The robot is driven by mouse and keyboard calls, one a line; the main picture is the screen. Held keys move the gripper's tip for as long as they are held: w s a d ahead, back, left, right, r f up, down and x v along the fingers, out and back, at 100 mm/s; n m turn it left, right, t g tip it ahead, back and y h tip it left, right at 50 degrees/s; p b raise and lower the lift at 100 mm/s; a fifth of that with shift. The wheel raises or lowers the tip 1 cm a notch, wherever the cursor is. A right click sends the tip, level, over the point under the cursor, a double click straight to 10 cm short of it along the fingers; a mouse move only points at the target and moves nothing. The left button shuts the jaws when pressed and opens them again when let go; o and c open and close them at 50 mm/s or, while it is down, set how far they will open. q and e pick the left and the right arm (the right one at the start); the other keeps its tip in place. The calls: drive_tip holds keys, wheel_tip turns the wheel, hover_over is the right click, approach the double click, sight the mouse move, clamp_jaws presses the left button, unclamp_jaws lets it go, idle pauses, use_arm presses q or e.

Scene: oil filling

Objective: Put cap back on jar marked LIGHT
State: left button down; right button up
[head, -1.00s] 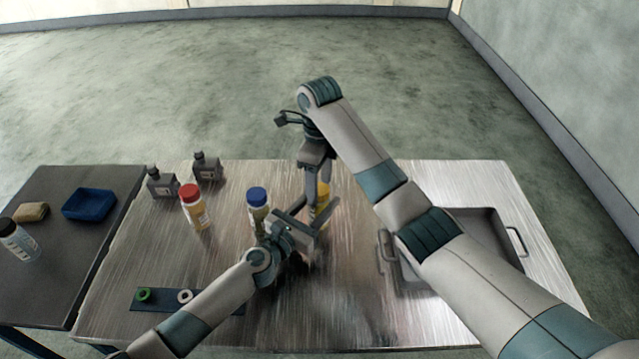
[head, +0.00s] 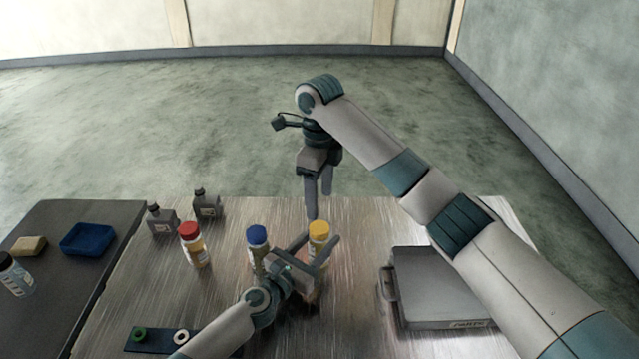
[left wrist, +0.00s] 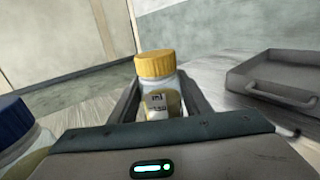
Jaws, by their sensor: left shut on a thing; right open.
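The jar with a yellow cap (head: 320,229) stands on the metal table. My left gripper (head: 321,244) is shut on this jar, its fingers on either side below the cap. In the left wrist view the yellow cap (left wrist: 155,63) sits on top of the jar, and the label (left wrist: 158,106) is partly visible but unreadable. My right gripper (head: 318,205) is open and empty, pointing down above and behind the jar, apart from the cap. Two other capped jars stand to the left, one with a blue cap (head: 257,235) and one with a red cap (head: 188,230). I cannot read which jar says LIGHT.
Two grey oil cans (head: 207,205) stand at the back left. A dark strip (head: 160,345) holding a green ring and a pale ring lies at the front left. A grey tray (head: 437,285) is at right. The side table (head: 60,300) holds a blue bin (head: 88,239), a sponge and a bottle.

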drive_tip(key=shift+r, duration=1.7)
use_arm(q)
drive_tip(key=c, duration=0.9)
unclamp_jaws()
drive_tip(key=shift+s+a, duration=0.15)
drive_tip(key=shift+s+a+f, duration=0.1)
drive_tip(key=shift+s+a, duration=0.3)
drive_tip(key=shift+s, duration=0.15)
drive_tip(key=b+v, duration=0.1)
drive_tip(key=v, duration=1.3)
drive_tip(key=shift+s+a, duration=0.15)
drive_tip(key=shift+s, duration=0.05)
drive_tip(key=shift+s+a+b, duration=0.3)
drive_tip(key=shift+s, duration=0.2)
use_arm(e)
drive_tip(key=shift+f, duration=0.8)
